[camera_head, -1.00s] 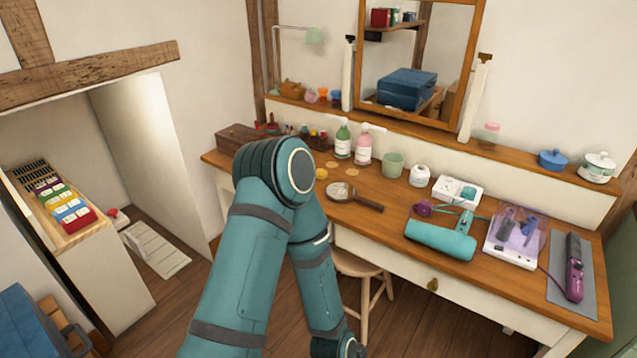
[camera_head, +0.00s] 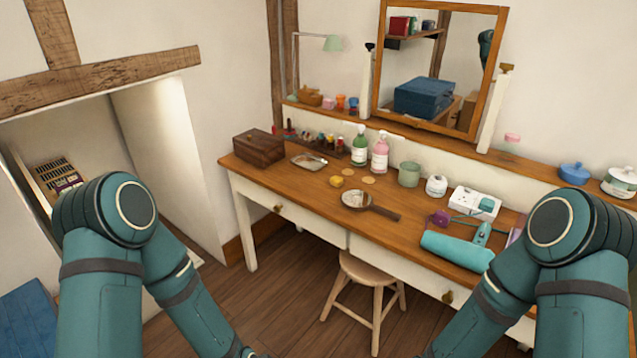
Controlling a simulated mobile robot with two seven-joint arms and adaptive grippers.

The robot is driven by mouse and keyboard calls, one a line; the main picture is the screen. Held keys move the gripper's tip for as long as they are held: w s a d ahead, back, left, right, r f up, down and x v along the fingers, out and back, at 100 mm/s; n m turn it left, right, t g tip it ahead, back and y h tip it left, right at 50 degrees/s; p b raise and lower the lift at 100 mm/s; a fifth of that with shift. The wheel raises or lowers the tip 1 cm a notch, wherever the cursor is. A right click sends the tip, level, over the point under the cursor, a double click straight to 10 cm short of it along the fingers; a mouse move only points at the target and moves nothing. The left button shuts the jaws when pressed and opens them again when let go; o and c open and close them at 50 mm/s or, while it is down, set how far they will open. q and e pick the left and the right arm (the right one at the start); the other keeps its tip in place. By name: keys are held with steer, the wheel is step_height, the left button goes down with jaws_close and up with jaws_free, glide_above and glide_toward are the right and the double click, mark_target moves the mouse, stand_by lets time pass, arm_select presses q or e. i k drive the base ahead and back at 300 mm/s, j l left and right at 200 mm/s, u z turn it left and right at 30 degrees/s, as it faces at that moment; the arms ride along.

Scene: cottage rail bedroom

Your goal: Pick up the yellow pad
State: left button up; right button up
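A small round yellow pad (camera_head: 336,181) lies on the wooden dressing table (camera_head: 300,203), left of the hand mirror. Two flat tan discs (camera_head: 350,172) (camera_head: 368,180) lie just to its right. Both of my arms are in view, one at the left and one at the right. They bend down and out of the bottom of the picture, so neither gripper shows. No part of my arms touches the pad or covers it.
A hand mirror (camera_head: 357,200) lies close to the pad. Behind stand green (camera_head: 360,147) and pink (camera_head: 380,154) bottles and a green cup (camera_head: 409,174). A metal tray (camera_head: 308,161) and wooden box (camera_head: 259,147) are at left. A stool (camera_head: 369,275) stands in front.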

mark_target(336, 181)
steer(key=z, duration=0.5)
steer(key=i+j+z, duration=0.1)
steer(key=z, duration=0.35)
steer(key=j+z, duration=0.15)
steer(key=z, duration=0.3)
steer(key=j+z, duration=0.15)
steer(key=z, duration=0.3)
steer(key=j+z, duration=0.65)
steer(key=j, duration=0.3)
steer(key=j+z, duration=0.1)
steer(key=j, duration=0.2)
steer(key=k+j+z, duration=0.1)
steer(key=j, duration=0.2)
steer(key=k+j, duration=0.15)
steer(key=j, duration=0.15)
steer(key=j+z, duration=0.05)
